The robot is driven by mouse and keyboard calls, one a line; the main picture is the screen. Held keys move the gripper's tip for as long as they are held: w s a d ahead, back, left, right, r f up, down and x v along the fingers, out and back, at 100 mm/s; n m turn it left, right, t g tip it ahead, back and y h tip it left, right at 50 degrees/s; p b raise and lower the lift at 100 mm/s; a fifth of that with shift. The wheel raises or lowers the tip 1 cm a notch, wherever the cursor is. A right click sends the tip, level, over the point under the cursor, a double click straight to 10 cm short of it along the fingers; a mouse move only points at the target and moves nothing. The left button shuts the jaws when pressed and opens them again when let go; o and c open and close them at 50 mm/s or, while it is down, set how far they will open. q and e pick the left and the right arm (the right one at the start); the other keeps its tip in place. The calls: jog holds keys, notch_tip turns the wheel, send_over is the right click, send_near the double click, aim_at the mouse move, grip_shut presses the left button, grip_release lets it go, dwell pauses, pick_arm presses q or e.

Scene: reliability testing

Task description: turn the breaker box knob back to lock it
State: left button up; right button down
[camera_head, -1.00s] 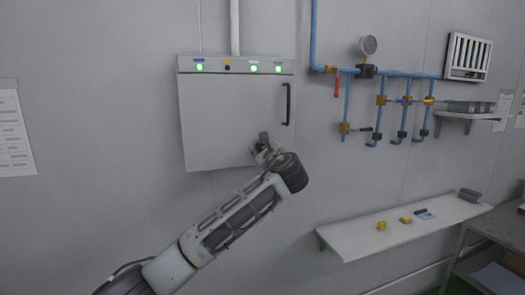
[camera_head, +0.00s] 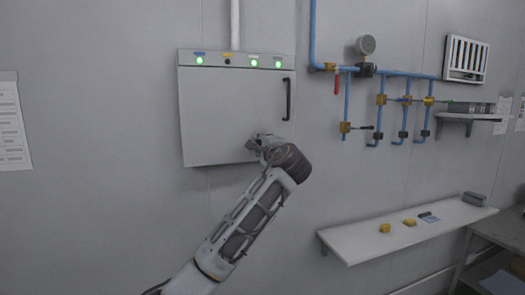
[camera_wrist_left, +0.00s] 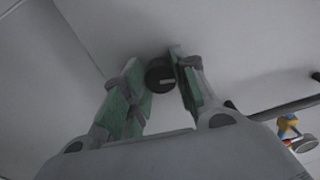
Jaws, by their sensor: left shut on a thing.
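The grey breaker box (camera_head: 225,110) hangs on the wall with its door closed and a dark vertical handle (camera_head: 288,99) at its right. My left gripper (camera_head: 252,144) is at the lower right part of the door. In the left wrist view, a round black knob (camera_wrist_left: 160,76) with a pale mark sits between the green-lined fingers of my left gripper (camera_wrist_left: 157,82), which are shut on it. The knob is hidden behind the gripper in the head view. My right gripper is not in view.
Several green lights (camera_head: 200,60) show along the box's top. Blue pipes (camera_head: 393,75) with valves and a gauge (camera_head: 366,45) run on the wall to the right. A white shelf (camera_head: 355,241) below holds small yellow blocks (camera_head: 385,228).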

pick_arm(q)
jog(key=shift+f+n+b, duration=0.1)
jog(key=shift+n+b, duration=0.45)
jog(key=shift+n, duration=0.75)
jog(key=o, duration=1)
jog(key=shift+v, duration=6)
jog(key=shift+a+f, duration=0.1)
